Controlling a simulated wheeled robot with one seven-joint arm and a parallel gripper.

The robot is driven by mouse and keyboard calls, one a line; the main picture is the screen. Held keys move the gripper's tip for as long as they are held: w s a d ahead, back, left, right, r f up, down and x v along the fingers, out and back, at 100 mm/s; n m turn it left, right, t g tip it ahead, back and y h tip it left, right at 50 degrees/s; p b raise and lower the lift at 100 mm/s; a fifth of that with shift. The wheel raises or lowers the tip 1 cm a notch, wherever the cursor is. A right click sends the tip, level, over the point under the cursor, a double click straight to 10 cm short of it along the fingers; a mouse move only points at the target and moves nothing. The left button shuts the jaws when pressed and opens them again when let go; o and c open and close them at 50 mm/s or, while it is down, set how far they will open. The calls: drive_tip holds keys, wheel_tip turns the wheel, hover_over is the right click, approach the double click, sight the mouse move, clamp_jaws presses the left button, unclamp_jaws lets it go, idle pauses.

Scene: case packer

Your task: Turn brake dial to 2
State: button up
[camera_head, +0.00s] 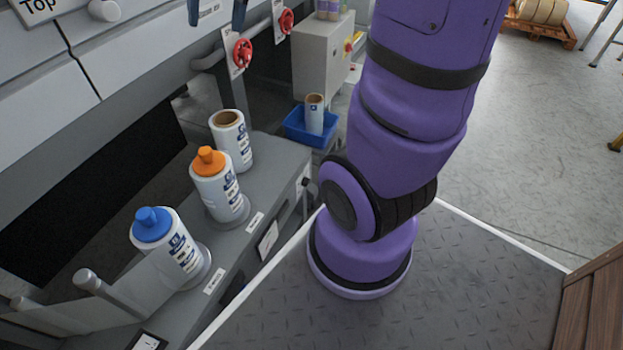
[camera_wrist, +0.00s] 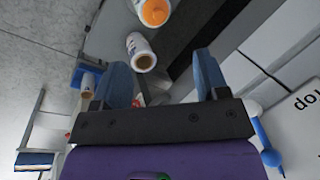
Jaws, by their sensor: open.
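No brake dial with readable numbers can be made out in either view. A small dark round knob (camera_head: 311,186) sits at the right end of the grey bench in the head view, too small to identify. My gripper (camera_wrist: 161,60) shows in the wrist view with its two blue fingers spread apart and nothing between them. Two dark blue finger-like tips also show at the top edge of the head view, in front of the machine. My gripper touches nothing that I can see.
The grey bench (camera_head: 270,160) bears a blue-capped bottle (camera_head: 170,245), an orange-capped bottle (camera_head: 215,187) and an open-topped cylinder (camera_head: 232,140). Red handwheels (camera_head: 242,53) are behind. A blue bin (camera_head: 300,128) and grey control box (camera_head: 318,60) stand beyond. Open floor (camera_head: 530,150) lies right.

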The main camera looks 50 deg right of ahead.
drive_tip(key=w+d+f+m+y, duration=0.55)
drive_tip(key=w+d+f, duration=0.55)
drive_tip(key=d+f, duration=0.3)
drive_tip(key=d+f+m+t+y, duration=0.1)
drive_tip(key=d+f+m+t, duration=0.15)
drive_tip(key=d+f, duration=0.6)
drive_tip(key=d+f+m+t+y, duration=0.25)
drive_tip(key=d+f, duration=0.25)
drive_tip(key=f, duration=0.6)
drive_tip(key=m+t+h, duration=0.8)
drive_tip(key=m+t, duration=0.3)
drive_tip(key=m, duration=0.4)
approach(309, 184)
drive_tip(key=x, duration=0.9)
drive_tip(key=shift+d, duration=0.1)
drive_tip(key=shift+r, duration=0.1)
drive_tip(key=shift+c, duration=0.5)
drive_tip(key=c, duration=0.8)
drive_tip(key=shift+c, duration=0.2)
